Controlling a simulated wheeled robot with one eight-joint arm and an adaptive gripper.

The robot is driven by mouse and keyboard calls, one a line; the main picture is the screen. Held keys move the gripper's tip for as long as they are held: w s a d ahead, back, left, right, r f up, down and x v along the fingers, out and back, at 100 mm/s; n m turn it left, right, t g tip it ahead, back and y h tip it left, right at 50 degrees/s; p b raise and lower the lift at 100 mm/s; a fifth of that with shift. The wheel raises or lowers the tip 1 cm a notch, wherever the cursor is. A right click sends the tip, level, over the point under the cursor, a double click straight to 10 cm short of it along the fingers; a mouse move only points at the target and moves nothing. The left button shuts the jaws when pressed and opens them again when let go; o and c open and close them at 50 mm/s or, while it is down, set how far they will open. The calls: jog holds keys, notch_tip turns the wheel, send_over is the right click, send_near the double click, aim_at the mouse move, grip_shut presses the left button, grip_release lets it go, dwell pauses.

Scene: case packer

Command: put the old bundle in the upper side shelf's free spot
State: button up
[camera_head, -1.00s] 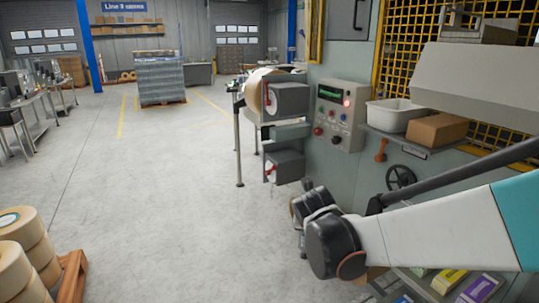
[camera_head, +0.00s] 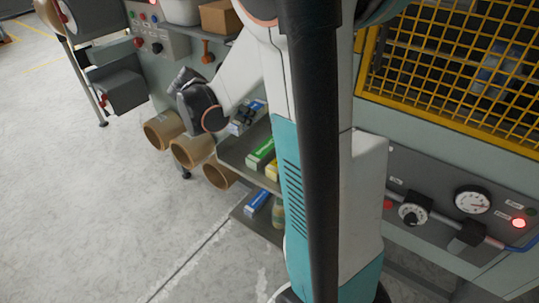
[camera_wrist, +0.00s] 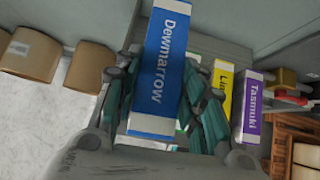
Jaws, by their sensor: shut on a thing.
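My gripper (camera_wrist: 165,110) is shut on a blue carton bundle (camera_wrist: 167,65) marked Dewmarrow, with its fingers on both sides. In the head view the gripper is mostly hidden behind my arm's dark wrist, at the upper side shelf (camera_head: 234,157). A yellow bundle (camera_wrist: 222,92) and a purple bundle (camera_wrist: 252,105) marked Tasmuki stand to the right of the held one in the wrist view. A green bundle (camera_head: 260,153) lies on the upper shelf in the head view. Whether the held bundle touches the shelf, I cannot tell. The free spot is not clearly visible.
Several cardboard tubes (camera_head: 192,151) stick out left of the shelves. The lower shelf (camera_head: 262,228) holds another blue bundle (camera_head: 257,201). The floor at left is clear.

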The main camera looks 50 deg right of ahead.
jog(key=shift+m, duration=0.3)
jog(key=shift+s+d+f+b, duration=0.15)
jog(key=shift+f+b, duration=0.9)
jog(key=shift+f, duration=1.45)
jog(key=shift+s+d+f+b, duration=0.15)
jog(key=shift+f+b, duration=0.85)
jog(key=shift+f, duration=1.45)
jog(key=shift+f+b, duration=0.4)
jog(key=shift+f, duration=0.1)
jog(key=shift+f, duration=0.15)
jog(key=o, duration=0.8)
jog(key=shift+o, duration=0.3)
